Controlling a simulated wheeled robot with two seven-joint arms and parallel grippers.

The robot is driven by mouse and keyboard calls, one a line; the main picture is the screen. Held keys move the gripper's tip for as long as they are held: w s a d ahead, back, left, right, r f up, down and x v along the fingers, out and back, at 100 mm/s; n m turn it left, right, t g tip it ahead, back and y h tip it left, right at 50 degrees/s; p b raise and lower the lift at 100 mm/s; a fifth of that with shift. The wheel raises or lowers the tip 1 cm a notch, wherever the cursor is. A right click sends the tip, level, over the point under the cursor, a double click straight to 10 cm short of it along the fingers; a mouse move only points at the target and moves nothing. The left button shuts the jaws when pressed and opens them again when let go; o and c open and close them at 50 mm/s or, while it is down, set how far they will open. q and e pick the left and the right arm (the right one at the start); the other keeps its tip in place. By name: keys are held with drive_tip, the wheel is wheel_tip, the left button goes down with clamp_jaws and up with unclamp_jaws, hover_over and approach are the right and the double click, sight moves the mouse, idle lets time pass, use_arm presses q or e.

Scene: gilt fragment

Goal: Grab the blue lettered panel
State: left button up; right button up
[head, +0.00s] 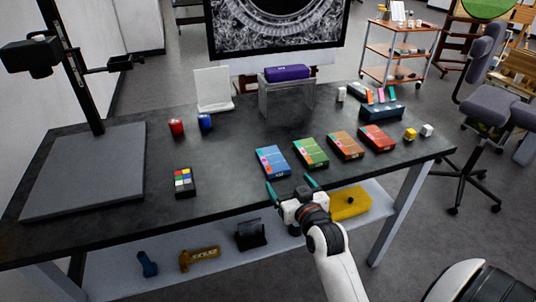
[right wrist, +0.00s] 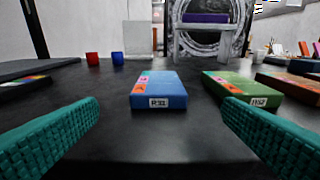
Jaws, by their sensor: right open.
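The blue lettered panel (head: 272,162) lies flat near the front edge of the dark table (head: 225,175), leftmost in a row of coloured panels. In the right wrist view the blue panel (right wrist: 160,92) sits ahead, between the finger directions, with a white label on its near side and orange and pink patches on top. My right gripper (head: 290,187) is at the table's front edge, just short of the panel. Its teal fingers are wide apart and empty, not touching the panel. My left gripper is not in view.
A green panel (head: 311,152) lies close to the right of the blue one, then an orange panel (head: 346,145) and a red panel (head: 378,138). A colour chart (head: 184,182) lies to the left. Red (head: 177,127) and blue (head: 205,121) cups stand farther back.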

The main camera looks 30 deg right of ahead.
sight(274, 162)
drive_tip(key=x, duration=0.6)
drive_tip(key=shift+r, duration=0.1)
drive_tip(key=shift+w+d, duration=0.15)
drive_tip(key=shift+w, duration=0.45)
drive_tip(key=x, duration=0.3)
drive_tip(key=shift+w+p, duration=0.3)
drive_tip(key=shift+p, duration=0.05)
drive_tip(key=shift+w+d, duration=0.15)
drive_tip(key=shift+w, duration=0.3)
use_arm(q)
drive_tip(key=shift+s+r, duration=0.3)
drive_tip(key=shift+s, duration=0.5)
use_arm(e)
drive_tip(key=c, duration=1.1)
